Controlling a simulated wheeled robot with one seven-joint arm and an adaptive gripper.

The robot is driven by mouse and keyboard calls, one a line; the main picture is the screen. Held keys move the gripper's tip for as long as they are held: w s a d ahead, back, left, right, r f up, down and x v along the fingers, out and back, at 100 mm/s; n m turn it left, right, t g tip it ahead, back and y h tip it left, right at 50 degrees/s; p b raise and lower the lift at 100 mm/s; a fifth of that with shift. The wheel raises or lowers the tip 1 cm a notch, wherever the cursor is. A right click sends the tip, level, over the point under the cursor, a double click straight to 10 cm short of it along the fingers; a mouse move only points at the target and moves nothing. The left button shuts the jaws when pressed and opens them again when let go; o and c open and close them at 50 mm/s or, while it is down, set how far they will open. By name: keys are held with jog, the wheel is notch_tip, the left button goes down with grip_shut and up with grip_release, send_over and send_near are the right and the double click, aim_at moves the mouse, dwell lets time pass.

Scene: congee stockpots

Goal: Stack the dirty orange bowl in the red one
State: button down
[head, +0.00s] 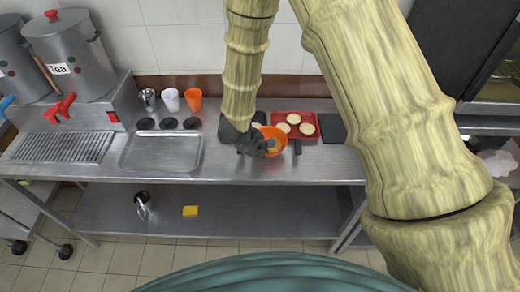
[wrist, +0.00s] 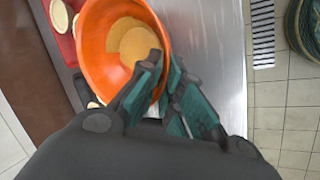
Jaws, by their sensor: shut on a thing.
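The orange bowl (head: 279,136) is in front of the red tray in the head view, with tan residue on its inside bottom. In the wrist view the orange bowl (wrist: 95,40) fills the upper left, its inside facing the camera. My gripper (head: 268,146) is shut on the bowl's near rim; in the wrist view my gripper (wrist: 165,85) has one finger inside the bowl and the other outside. I cannot tell whether the bowl touches the counter. No red bowl can be made out; my arm and gripper hide part of the counter.
The red tray (head: 309,137) holds several pale round pieces, beside a dark board (head: 331,128). A metal tray (head: 163,152), cups (head: 171,99) and tea urns (head: 72,60) stand left on the steel counter (head: 330,169).

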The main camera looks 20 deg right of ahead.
dwell(0.3)
jog(key=c, duration=2)
grip_release()
jog(key=shift+f, duration=0.15)
jog(key=shift+c, duration=0.2)
jog(key=o, duration=0.4)
jog(key=shift+o, duration=0.2)
